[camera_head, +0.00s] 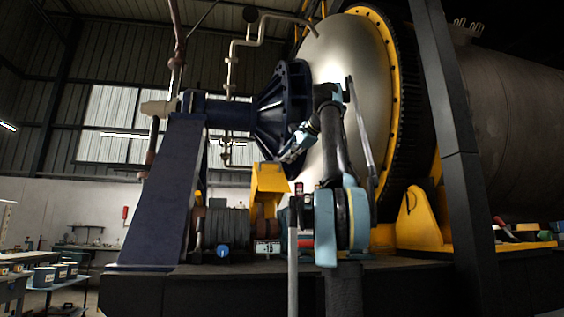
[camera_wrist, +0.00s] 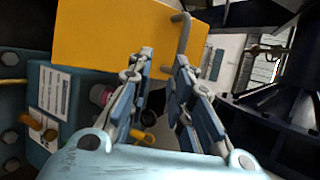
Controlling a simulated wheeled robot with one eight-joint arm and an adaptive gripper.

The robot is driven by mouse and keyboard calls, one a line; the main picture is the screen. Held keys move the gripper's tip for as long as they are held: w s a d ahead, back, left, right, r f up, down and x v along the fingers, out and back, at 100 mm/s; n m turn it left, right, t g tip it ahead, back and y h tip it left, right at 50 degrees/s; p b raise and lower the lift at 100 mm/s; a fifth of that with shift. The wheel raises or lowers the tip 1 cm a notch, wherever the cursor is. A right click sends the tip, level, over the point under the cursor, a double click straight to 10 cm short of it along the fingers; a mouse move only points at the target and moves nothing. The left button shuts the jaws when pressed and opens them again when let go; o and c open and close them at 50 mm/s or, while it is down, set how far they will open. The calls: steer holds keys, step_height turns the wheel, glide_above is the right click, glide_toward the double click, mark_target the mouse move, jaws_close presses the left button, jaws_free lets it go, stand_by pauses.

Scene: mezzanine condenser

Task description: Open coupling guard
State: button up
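The coupling guard is a yellow box-like cover. It shows in the wrist view (camera_wrist: 105,35) across the top, and in the head view (camera_head: 268,178) below the dark blue flanged housing. A grey bar handle (camera_wrist: 185,38) stands on its right part. My gripper (camera_wrist: 165,56) is open, its two fingers apart with nothing clearly held between them. The fingertips are close to the guard and handle, the right one appearing nearest the handle's lower end. I cannot tell whether they touch. In the head view, my gripper (camera_head: 286,158) is just above the guard, partly hidden by my arm.
A dark blue housing (camera_head: 284,105) stands above the guard. A motor-like ribbed unit (camera_head: 224,222) sits left of it. A blue block with a white label (camera_wrist: 54,92) and yellow knobs lies left of my gripper. A dark post (camera_head: 448,130) stands at right.

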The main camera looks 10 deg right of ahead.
steer(key=shift+s+d, duration=0.25)
steer(key=shift+s, duration=0.25)
